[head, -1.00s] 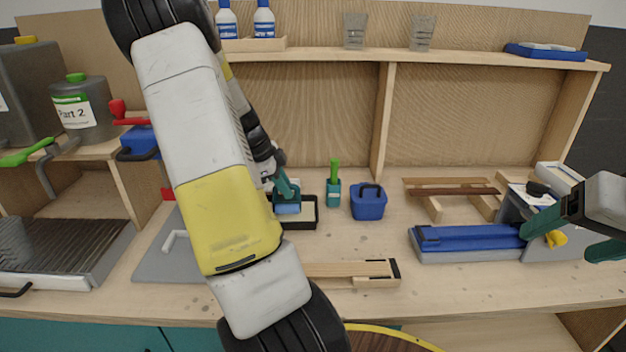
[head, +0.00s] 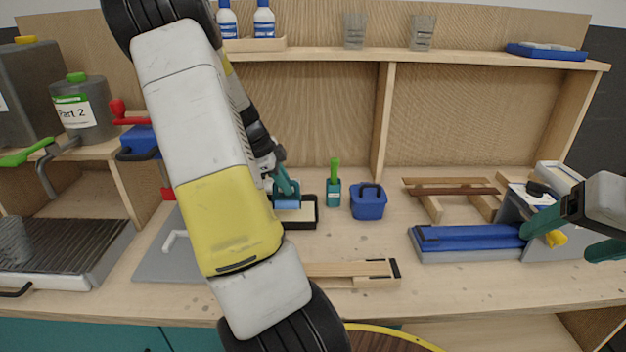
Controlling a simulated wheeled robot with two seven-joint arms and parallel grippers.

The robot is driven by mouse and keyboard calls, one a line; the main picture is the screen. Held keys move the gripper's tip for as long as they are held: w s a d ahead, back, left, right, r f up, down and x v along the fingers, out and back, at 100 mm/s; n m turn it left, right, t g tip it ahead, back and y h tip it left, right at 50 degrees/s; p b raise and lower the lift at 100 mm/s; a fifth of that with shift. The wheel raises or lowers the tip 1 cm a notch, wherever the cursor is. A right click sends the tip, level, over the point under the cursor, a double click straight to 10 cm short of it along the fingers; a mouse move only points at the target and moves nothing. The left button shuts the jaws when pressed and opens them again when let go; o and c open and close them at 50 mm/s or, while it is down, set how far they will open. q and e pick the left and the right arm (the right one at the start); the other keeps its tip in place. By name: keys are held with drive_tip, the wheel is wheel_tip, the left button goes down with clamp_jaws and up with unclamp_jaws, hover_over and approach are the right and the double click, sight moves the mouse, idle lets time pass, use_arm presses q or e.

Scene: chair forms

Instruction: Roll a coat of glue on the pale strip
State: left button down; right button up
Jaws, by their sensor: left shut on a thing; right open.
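My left gripper (head: 281,180) is shut on a glue roller with a blue sleeve (head: 287,202). The roller is at a black-rimmed tray (head: 301,224) with a pale inside, at the back of the bench. Whether the sleeve touches the tray floor, I cannot tell. A pale wooden strip (head: 345,268) with a black end piece lies nearer the front edge; my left arm hides its left part. My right gripper (head: 572,238) is open and empty at the right, beside a blue-topped block (head: 470,238).
A wooden rack (head: 450,190) is behind the blue-topped block. A grey ribbed tray (head: 60,250) sits at left. The bench front right of the strip is clear.

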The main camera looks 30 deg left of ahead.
use_arm(q)
drive_tip(key=shift+r, duration=2.85)
